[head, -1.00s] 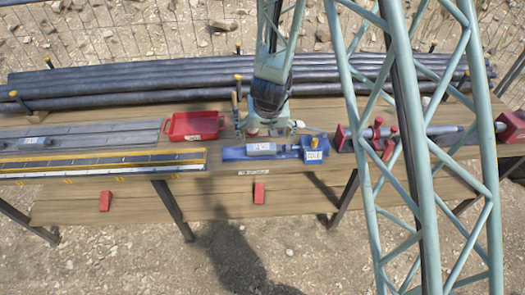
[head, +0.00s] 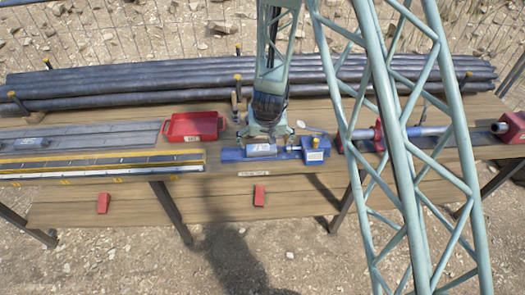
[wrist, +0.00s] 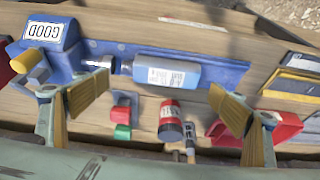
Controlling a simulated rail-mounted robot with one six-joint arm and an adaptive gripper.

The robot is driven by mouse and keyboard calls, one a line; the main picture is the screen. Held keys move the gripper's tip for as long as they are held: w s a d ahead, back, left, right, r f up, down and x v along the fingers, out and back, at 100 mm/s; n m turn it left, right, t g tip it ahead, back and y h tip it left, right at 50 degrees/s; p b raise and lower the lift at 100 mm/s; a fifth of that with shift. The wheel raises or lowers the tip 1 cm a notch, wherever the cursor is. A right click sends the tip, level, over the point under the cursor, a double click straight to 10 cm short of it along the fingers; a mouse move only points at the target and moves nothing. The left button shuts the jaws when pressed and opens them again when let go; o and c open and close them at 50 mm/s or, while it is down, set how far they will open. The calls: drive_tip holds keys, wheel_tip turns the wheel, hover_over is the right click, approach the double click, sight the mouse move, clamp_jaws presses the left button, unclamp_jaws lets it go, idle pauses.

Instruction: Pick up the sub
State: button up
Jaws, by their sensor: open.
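The sub, a short grey-blue cylinder with a white label and a thin silver pin at one end (wrist: 165,72), lies on its side in a long blue holder (wrist: 222,72). The holder has a raised block with a white GOOD label at one end. In the head view the sub (head: 262,150) lies in the same holder (head: 232,156), partly behind my gripper. My gripper (wrist: 160,88) is open and empty. Its two yellowish fingers are spread wide, one near the pin end and one near the body's far end. I cannot tell the exact height left above the sub.
A red tray (head: 194,127) stands left of the holder. Several long dark pipes (head: 130,88) lie behind. A yellow-edged rack (head: 100,163) is at front left. A red clamp (head: 378,135) holds a rod at right. A red can-like object (wrist: 171,120) stands near the sub.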

sight(264, 148)
drive_tip(key=shift+b+x, duration=0.65)
drive_tip(key=shift+x, duration=2)
drive_tip(key=shift+c, duration=0.4)
drive_tip(key=c, duration=0.7)
drive_tip(key=shift+o, duration=0.2)
drive_tip(key=shift+r, duration=0.25)
